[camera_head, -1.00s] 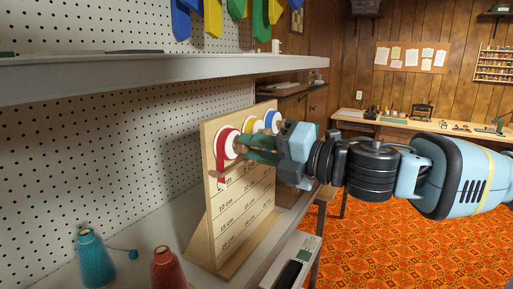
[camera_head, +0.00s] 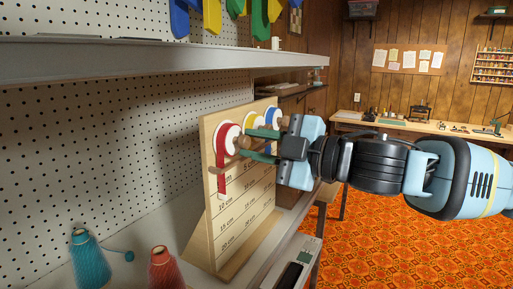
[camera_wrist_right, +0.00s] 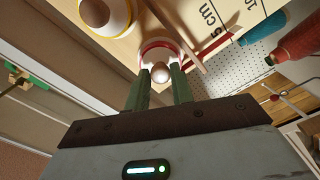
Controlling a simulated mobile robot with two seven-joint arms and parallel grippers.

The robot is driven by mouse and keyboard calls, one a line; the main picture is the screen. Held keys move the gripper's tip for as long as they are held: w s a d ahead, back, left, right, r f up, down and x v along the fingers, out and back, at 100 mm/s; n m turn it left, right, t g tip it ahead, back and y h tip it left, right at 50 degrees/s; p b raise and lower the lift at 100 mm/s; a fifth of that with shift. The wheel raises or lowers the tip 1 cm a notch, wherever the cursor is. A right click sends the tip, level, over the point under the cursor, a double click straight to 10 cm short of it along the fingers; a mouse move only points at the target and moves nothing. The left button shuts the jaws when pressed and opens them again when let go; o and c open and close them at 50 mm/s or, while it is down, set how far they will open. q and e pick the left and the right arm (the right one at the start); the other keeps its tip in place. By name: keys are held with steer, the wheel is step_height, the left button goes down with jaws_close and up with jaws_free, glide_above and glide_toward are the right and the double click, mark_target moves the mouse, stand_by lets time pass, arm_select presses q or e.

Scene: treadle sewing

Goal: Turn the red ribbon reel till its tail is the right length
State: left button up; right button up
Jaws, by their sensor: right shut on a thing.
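The red ribbon reel (camera_head: 221,137) is mounted at the near end of an upright wooden board (camera_head: 207,235) marked with centimetre lines. Its red tail (camera_head: 221,182) hangs down the board, its end near the 10 cm mark. My right gripper (camera_head: 245,145) comes in from the right, its green fingers at the front of this reel. My left gripper is not in view.
A yellow reel (camera_head: 252,121) and a blue reel (camera_head: 273,116) sit farther along the board. A teal thread cone (camera_head: 89,262) and a red thread cone (camera_head: 165,270) stand in front. A shelf (camera_head: 150,68) runs above, along a pegboard wall.

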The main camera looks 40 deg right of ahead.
steer(key=m+b, duration=0.1)
steer(key=m, duration=0.3)
steer(key=shift+f+m, duration=0.15)
steer(key=shift+m, duration=0.15)
steer(key=m, duration=0.3)
steer(key=shift+a+m+b, duration=0.1)
steer(key=shift+m+b, duration=0.3)
steer(key=m, duration=0.3)
steer(key=shift+m+b, duration=0.35)
steer(key=shift+m, duration=0.05)
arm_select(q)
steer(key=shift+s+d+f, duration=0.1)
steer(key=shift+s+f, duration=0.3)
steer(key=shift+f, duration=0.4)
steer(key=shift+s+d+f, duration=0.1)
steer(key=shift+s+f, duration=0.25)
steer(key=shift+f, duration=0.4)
arm_select(e)
steer(key=shift+m, duration=0.9)
steer(key=shift+s, duration=0.1)
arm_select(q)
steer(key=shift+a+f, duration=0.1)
arm_select(e)
steer(key=o, duration=1)
